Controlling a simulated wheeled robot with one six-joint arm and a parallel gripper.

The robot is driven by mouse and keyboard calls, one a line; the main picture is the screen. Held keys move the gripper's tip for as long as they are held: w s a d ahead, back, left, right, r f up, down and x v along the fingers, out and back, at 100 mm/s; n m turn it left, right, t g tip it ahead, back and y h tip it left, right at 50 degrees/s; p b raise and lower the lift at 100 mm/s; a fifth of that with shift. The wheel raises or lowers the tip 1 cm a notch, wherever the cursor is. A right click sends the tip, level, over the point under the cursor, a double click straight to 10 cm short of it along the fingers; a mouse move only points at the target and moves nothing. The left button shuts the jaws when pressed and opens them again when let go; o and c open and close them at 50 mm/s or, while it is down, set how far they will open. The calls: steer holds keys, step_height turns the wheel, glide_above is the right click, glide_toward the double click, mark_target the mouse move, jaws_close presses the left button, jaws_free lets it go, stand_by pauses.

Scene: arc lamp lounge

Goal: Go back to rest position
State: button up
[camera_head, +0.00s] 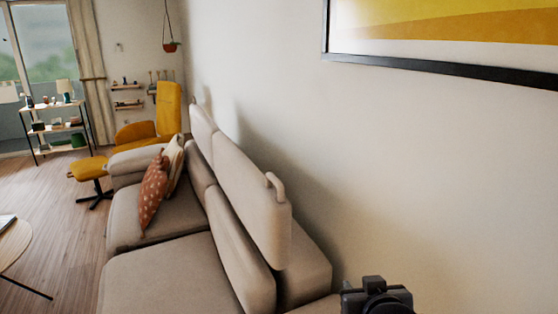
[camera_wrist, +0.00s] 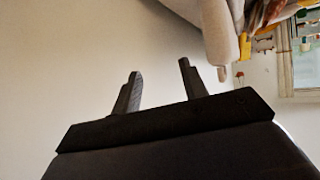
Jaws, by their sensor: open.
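My gripper (camera_wrist: 158,75) shows in the wrist view with its two dark fingers apart and nothing between them. Behind the fingers is bare pale wall. In the head view a dark part of my arm (camera_head: 377,298) shows at the bottom, right of the sofa and in front of the wall. The fingers cannot be made out there. The beige sofa (camera_head: 165,280) runs along the wall in the head view. Part of it shows at the top of the wrist view, where the picture is turned over.
A framed yellow picture (camera_head: 450,68) hangs on the wall at upper right. A patterned cushion (camera_head: 153,195) lies on the sofa. A yellow armchair (camera_head: 168,108) and footstool (camera_head: 88,168) stand beyond it. A round table (camera_head: 14,243) is at left. Open wooden floor (camera_head: 60,225) lies between.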

steer(key=shift+w+a+r+t+b, duration=0.1)
steer(key=shift+w+r+t+b, duration=0.25)
steer(key=shift+w+r, duration=0.5)
steer(key=shift+w+f, duration=0.1)
